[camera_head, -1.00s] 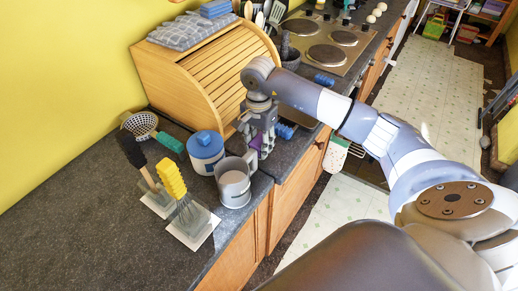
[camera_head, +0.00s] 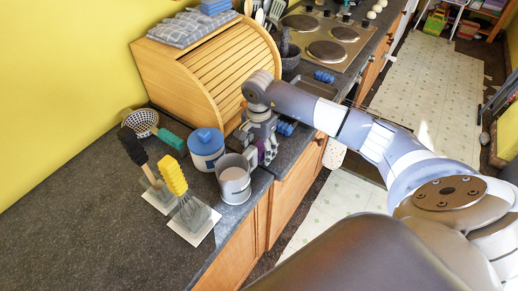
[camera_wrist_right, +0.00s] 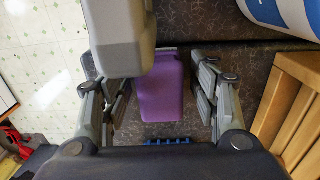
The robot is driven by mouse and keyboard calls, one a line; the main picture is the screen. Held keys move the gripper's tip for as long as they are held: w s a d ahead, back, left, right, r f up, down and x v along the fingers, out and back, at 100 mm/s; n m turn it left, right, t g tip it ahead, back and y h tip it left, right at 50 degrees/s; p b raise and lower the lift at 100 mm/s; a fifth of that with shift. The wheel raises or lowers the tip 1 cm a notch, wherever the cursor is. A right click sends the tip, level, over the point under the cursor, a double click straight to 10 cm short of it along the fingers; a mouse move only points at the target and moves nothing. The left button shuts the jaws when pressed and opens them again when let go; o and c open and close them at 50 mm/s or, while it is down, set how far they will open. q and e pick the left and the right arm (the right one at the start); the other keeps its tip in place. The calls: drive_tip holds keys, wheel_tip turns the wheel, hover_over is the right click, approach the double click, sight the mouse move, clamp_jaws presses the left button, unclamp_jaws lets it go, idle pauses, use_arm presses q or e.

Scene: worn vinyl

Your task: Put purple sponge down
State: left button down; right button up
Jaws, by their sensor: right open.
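The purple sponge (camera_wrist_right: 162,90) lies between the two fingers of my right gripper (camera_wrist_right: 160,92) in the right wrist view. Gaps show between the sponge and the fingers on both sides, so the gripper is open around it. The sponge appears to rest on the dark counter. In the head view my right gripper (camera_head: 263,150) points down at the counter's front edge, between the metal mug and the bread box. There the sponge is mostly hidden, with only a bit of purple showing. My left gripper is in neither view.
The metal mug (camera_head: 233,184) stands close to the gripper, with a blue-and-white canister (camera_head: 206,151) behind it. A wooden bread box (camera_head: 190,72) stands at the back. Blue items (camera_head: 286,128) lie just beyond the gripper. Two brushes stand to the left; the left counter (camera_head: 80,210) is clear.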

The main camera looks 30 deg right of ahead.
drive_tip(key=shift+r, duration=0.15)
drive_tip(key=shift+r, duration=0.2)
wheel_tip(320, 180, up, 10)
drive_tip(key=b, duration=0.3)
drive_tip(key=shift+r+b, duration=0.2)
drive_tip(key=shift+b, duration=0.15)
drive_tip(key=shift+r, duration=0.65)
